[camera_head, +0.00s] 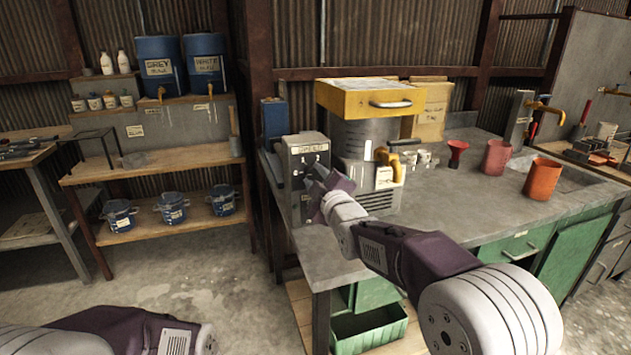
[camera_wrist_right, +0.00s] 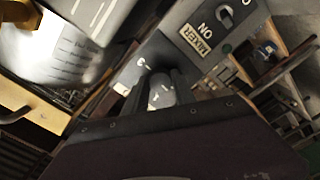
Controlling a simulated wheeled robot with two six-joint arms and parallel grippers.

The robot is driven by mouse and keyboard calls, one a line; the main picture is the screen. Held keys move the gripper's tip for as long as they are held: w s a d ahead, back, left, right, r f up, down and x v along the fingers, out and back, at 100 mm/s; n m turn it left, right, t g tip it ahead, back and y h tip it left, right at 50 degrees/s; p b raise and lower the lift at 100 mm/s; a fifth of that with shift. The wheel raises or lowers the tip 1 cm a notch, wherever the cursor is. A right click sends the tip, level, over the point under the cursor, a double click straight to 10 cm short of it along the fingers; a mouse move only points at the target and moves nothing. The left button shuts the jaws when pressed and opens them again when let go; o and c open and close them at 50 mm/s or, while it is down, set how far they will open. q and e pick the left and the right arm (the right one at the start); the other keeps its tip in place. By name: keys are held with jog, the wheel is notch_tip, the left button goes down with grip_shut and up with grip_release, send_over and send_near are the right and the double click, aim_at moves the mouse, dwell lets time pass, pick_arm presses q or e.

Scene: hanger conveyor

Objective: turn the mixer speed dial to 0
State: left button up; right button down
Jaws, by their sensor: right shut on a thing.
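The mixer control box (camera_head: 304,160) is a grey box on the left end of the workbench. In the right wrist view its panel (camera_wrist_right: 172,48) shows a "MIXER" label, "ON" lettering and a toggle switch (camera_wrist_right: 225,17). My right gripper (camera_head: 316,187) is at the front of this box. Its fingers (camera_wrist_right: 160,98) are shut on the round pale grey speed dial (camera_wrist_right: 161,94), which shows between them. The dial's setting cannot be read. In the head view the gripper hides the dial. Only part of my left arm shows at bottom left; its gripper is out of view.
Right of the box stands the metal mixer vessel (camera_head: 362,137) under a yellow hopper (camera_head: 370,98). A shelf with blue tubs (camera_head: 172,208) is at left.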

jog(key=shift+n, duration=0.6)
jog(key=c, duration=1)
grip_release()
jog(key=v, duration=0.9)
